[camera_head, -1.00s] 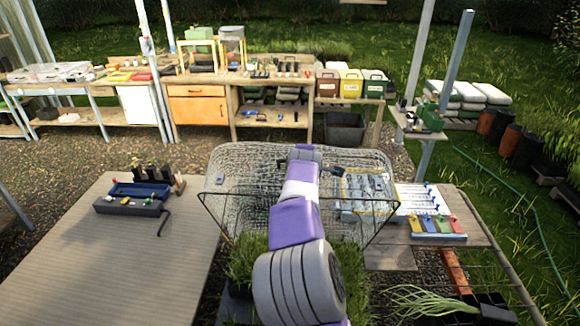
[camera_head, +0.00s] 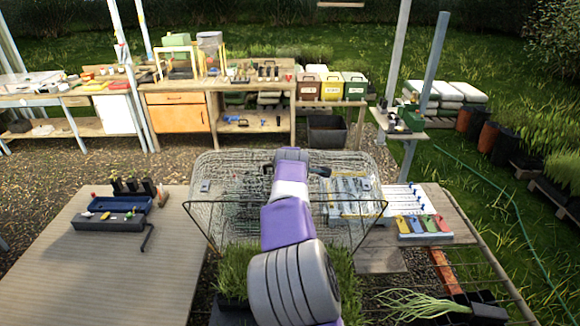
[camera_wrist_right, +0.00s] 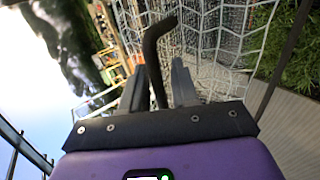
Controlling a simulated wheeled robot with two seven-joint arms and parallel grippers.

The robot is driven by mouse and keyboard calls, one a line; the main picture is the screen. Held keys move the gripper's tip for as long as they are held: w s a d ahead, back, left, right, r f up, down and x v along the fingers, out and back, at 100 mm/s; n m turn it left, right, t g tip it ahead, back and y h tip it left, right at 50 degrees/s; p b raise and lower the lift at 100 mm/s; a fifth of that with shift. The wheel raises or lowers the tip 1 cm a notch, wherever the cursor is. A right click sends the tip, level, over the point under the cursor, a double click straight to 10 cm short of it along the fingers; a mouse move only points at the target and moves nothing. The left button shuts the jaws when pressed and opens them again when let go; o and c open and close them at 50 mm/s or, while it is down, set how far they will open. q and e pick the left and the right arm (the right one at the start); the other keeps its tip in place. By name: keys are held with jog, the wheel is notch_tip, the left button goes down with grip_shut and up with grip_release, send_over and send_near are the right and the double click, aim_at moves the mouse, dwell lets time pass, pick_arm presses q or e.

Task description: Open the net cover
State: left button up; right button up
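The net cover (camera_head: 225,178) is a wire-mesh cover with a dark frame. It stands raised and tilted in the middle of the head view, above green seedlings. My right arm reaches up over it from the bottom, and its gripper (camera_head: 291,154) is at the cover's upper edge, mostly hidden by the arm. In the right wrist view my right gripper (camera_wrist_right: 160,75) has its two narrow-set fingers on either side of a dark bent handle (camera_wrist_right: 158,45), with mesh beside it. The fingers look shut on it, though slight gaps show. My left gripper is not in view.
A wooden table (camera_head: 110,265) with a blue tray (camera_head: 120,204) is at left. On the right, a bench (camera_head: 440,205) holds coloured tags (camera_head: 423,225). Green seedlings (camera_head: 235,268) stand below the cover, and a leafy plant (camera_head: 425,305) lies at lower right. Gravel lies behind.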

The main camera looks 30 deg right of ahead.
jog(key=v, duration=0.7)
jog(key=shift+s+r+b, duration=0.15)
jog(key=shift+b, duration=0.3)
jog(key=shift+a, duration=0.1)
